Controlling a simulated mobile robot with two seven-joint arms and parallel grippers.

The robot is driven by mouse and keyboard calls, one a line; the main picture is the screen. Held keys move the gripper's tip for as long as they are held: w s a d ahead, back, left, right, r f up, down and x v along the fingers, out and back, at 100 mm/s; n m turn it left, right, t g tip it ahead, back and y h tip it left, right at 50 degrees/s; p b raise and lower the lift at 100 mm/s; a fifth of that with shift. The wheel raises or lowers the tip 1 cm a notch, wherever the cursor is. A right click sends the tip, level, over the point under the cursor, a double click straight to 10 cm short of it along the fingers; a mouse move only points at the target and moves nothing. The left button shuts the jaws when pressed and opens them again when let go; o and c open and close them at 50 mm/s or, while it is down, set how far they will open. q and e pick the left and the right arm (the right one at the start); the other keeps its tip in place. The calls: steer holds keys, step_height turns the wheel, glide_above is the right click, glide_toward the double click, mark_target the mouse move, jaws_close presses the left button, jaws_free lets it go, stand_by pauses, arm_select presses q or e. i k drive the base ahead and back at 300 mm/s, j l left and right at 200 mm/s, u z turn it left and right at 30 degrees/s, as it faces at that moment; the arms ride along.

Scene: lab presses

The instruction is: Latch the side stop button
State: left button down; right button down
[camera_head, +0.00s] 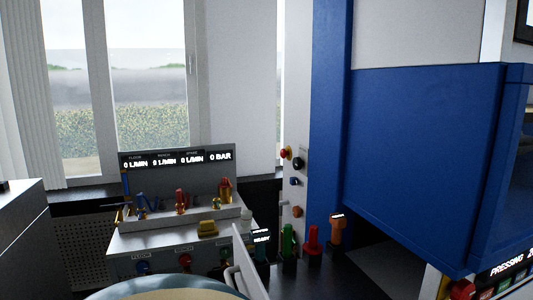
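A red mushroom-shaped button (285,153) with a yellow base sticks out from the upper part of a narrow white side panel (293,110), left of the blue press column (328,120). It looks like the side stop button; whether it is latched is too small to tell. Below it on the panel are a black knob (298,163), a small blue button (294,181) and more small controls. Another red button (462,289) sits on the control panel at the lower right edge, partly cut off. Neither of my grippers is in view.
A grey console (128,240) with flow displays, valves and knobs stands left of the column. Green (288,240), red (312,238) and orange (337,228) handled items stand before the panel. A large blue press body (425,160) fills the right. A round vessel rim (165,284) is at the bottom.

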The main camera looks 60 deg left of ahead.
mark_target(283, 152)
steer(key=k+j, duration=0.1)
steer(key=j, duration=1.65)
steer(key=k+j, duration=0.15)
steer(key=j, duration=0.75)
steer(key=k+j, duration=0.1)
steer(key=j, duration=0.75)
